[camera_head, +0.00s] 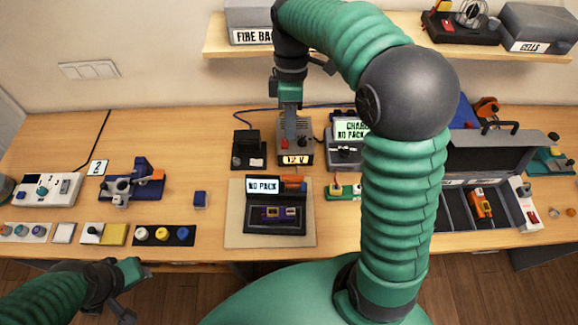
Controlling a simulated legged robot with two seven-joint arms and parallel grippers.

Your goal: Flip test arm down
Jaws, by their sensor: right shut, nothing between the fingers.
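I cannot tell for certain which part is the test arm. A grey box marked 12 V (299,157) stands at the back middle, with a red part on its left and a dark knob on top. My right gripper (289,137) is shut and empty, pointing down right at the red part; whether it touches cannot be told. A dark device marked NO PACK (276,222) sits on a beige mat (237,225), with an orange piece (294,183) at its top right. My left gripper (127,292) is low at the left, over the table's front edge; its fingers are unclear.
A blue and grey fixture (131,187) and a small blue block (200,198) stand at the left. Button panels (165,235) line the front left. An open grey case (455,212) is at the right. My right arm hides part of the charger (344,152).

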